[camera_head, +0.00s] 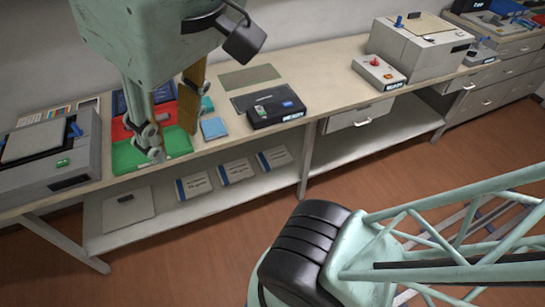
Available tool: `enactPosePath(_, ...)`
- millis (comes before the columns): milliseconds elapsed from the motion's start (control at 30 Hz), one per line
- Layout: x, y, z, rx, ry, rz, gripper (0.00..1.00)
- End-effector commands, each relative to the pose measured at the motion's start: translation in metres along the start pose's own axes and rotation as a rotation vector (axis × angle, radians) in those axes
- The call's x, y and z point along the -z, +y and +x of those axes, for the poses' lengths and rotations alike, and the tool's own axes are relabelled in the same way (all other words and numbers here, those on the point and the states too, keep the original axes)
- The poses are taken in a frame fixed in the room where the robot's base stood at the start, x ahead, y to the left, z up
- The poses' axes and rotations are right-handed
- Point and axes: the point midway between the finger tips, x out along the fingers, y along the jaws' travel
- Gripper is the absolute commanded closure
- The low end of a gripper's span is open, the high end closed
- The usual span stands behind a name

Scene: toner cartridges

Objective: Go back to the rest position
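My gripper (171,143) hangs down at the upper left from a pale green arm link. Its two fingers, one pale green with grey joints and one ochre on its visible side, stand apart with nothing held between them. It appears in front of the coloured trays on the workbench (335,85). Its height above them is hard to tell. The green tray (122,158) is partly hidden by the near finger. A red tray (118,132) and a blue tray (119,103) lie behind it, also partly covered.
A grey printer-like machine (85,155) stands at the left end. A black device (270,108) and a box with a red knob (379,73) sit farther right, with bare bench between them. A large machine (410,50) stands beyond. White packages (236,171) lie on the lower shelf.

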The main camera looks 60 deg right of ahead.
Motion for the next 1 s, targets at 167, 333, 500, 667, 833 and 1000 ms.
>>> enactPosePath(167,-0.01,0.0,0.013,0.004,-0.02,0.018,0.7)
enactPosePath(333,-0.013,0.0,0.023,0.004,-0.018,0.016,0.7)
enactPosePath(500,-0.015,-0.001,0.03,0.004,-0.016,0.015,0.7)
enactPosePath(667,-0.016,-0.001,0.03,0.004,-0.016,0.015,0.7)
enactPosePath(833,-0.016,-0.001,0.03,0.004,-0.016,0.016,0.7)
enactPosePath(1000,-0.016,-0.001,0.03,0.004,-0.016,0.016,0.7)
